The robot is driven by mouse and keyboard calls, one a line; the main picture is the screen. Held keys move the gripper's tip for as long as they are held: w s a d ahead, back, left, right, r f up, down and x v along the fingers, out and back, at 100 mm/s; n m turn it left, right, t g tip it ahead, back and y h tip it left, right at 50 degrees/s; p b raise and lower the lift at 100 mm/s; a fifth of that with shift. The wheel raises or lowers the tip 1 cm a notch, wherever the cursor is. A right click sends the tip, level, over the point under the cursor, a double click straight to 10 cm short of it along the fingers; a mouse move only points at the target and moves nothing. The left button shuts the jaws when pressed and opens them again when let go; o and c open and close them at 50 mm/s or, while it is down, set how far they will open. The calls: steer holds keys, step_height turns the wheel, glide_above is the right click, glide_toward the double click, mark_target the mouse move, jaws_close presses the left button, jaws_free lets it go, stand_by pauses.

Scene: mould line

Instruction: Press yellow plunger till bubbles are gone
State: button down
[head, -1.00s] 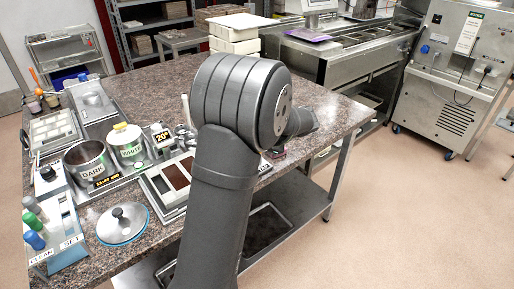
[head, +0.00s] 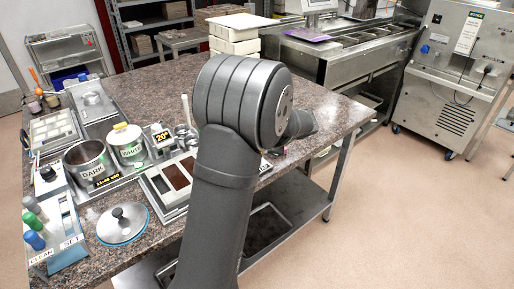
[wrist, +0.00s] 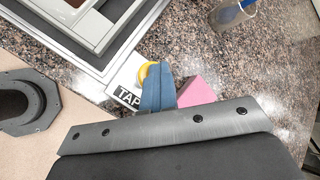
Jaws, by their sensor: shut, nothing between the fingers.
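The fingertips overlap the right part of the yellow thing in the picture. I cannot tell whether they touch it or stay above it. A pink block (wrist: 198,91) sits just right of the fingers, partly hidden by my gripper. In the head view my arm hides the gripper and the plunger. No bubbles can be made out.
A grey framed tray (wrist: 84,20) lies beyond the label in the wrist view. A clear cup with a blue item (wrist: 232,17) stands at the upper right. In the head view, the dark pot (head: 84,160), white pot (head: 126,145) and a round blue-rimmed lid (head: 122,226) crowd the counter's left.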

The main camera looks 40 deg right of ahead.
steer(key=shift+r, duration=1.3)
steer(key=shift+r, duration=0.1)
steer(key=shift+r, duration=2.4)
steer(key=shift+r, duration=1.95)
